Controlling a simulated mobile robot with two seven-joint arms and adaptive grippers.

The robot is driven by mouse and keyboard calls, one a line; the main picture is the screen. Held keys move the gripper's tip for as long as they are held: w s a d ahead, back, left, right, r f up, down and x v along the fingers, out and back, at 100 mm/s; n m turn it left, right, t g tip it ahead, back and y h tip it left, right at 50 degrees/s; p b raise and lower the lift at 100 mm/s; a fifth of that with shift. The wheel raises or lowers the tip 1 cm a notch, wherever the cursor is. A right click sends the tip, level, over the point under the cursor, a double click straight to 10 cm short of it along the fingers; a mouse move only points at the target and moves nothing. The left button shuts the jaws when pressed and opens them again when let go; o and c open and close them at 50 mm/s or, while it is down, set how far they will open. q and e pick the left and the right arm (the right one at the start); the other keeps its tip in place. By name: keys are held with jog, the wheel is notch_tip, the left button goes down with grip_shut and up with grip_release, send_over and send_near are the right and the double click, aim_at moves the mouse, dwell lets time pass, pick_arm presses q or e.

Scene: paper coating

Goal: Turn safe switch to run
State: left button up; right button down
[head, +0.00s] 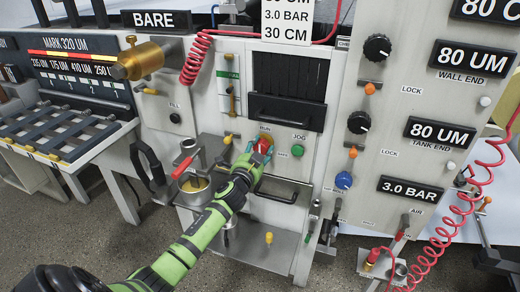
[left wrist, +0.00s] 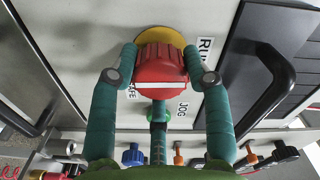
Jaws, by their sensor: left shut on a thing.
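The safe switch is a red knob on a yellow round base on the white front panel. In the head view the red knob (head: 264,145) is partly hidden by my left gripper (head: 257,157). In the left wrist view the red knob (left wrist: 160,70) and yellow base (left wrist: 158,35) show clearly, with a white stripe across the knob's near face. My left gripper (left wrist: 160,58) has its two green fingers on opposite sides of the knob, shut on it. The RUN label (left wrist: 205,48) is beside it on the right; the SAFE label (left wrist: 130,90) is partly hidden by a finger. My right gripper is not in view.
A green button (head: 297,150) sits just right of the switch, near the JOG label (head: 298,138). A black drawer handle (head: 277,190) is below. A red-handled valve (head: 183,167) and metal cup stand left. A blue knob (head: 343,180) is on the right panel.

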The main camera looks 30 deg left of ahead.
pick_arm(q)
jog(key=shift+r+m, duration=0.2)
jog(key=shift+m, duration=0.1)
jog(key=o, duration=1.1)
jog(key=shift+o, duration=0.2)
jog(key=shift+f, duration=0.1)
jog(key=shift+s+d+f, duration=0.1)
jog(key=shift+s, duration=0.15)
jog(key=v, duration=1.1)
jog(key=shift+s, duration=0.2)
jog(key=shift+d, duration=0.1)
